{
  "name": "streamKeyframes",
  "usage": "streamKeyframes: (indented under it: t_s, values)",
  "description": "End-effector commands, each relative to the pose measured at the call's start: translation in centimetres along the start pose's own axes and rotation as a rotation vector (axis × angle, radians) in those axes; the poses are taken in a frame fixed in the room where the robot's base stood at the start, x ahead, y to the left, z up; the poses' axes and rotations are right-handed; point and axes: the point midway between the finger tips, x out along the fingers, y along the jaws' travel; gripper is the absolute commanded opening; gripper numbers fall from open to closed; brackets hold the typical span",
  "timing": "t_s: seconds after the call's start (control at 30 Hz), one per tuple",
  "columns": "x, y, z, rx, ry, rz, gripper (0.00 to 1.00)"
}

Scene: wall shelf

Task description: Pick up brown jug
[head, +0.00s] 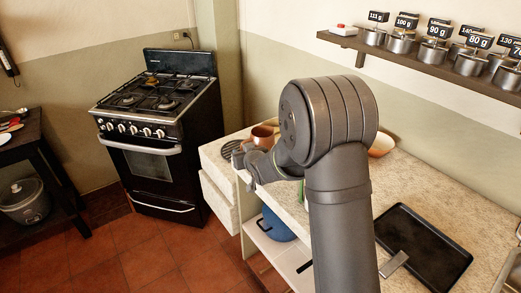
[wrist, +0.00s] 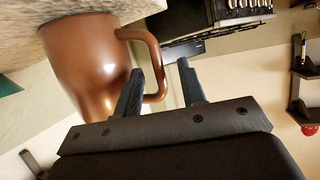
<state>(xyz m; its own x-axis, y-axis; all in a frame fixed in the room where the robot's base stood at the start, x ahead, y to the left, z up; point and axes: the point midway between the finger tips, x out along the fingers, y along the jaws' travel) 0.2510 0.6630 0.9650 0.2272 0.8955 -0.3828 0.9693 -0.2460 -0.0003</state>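The brown jug (wrist: 88,60) fills the left of the wrist view, with its handle (wrist: 157,65) facing right. In the head view the jug (head: 264,134) stands on the countertop, partly hidden behind my arm. My gripper (wrist: 160,67) is open, with its two dark fingers apart. The handle lies between the fingers in the wrist view, with the left finger overlapping the gap beside the jug's body. I cannot tell whether either finger touches it. In the head view my gripper (head: 243,160) is beside the jug, near the counter's edge.
The countertop (head: 390,175) carries a black tray (head: 425,245) at right and an orange-brown bowl (head: 382,145) behind my arm. A wall shelf (head: 430,58) with metal pots hangs above. A black stove (head: 160,120) stands at left.

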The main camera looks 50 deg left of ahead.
Motion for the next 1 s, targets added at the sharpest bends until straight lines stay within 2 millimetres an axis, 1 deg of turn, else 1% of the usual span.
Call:
streamKeyframes:
  t_s: [0.03,0.17,0.3,0.4,0.6,0.67,0.7,0.77,0.8,1.0]
  values:
    - [0.7,0.0,0.2,0.0,-0.001,0.0,0.37]
    - [2.5,0.1,0.7,0.0,-0.001,0.0,0.37]
    - [3.9,0.1,0.6,0.0,0.0,0.001,0.37]
    - [4.3,0.1,0.5,-0.001,0.0,0.001,0.37]
    - [4.3,0.1,0.5,-0.001,0.0,0.001,0.37]
    - [4.3,0.1,0.5,-0.001,0.0,0.001,0.27]
    - [4.3,0.1,0.5,-0.001,0.0,0.001,0.19]
    - [4.3,0.1,0.5,-0.001,0.0,0.001,0.08]
    - [4.3,0.1,0.5,-0.001,0.0,0.001,0.0]
    - [4.3,0.1,0.3,-0.002,0.003,0.001,0.0]
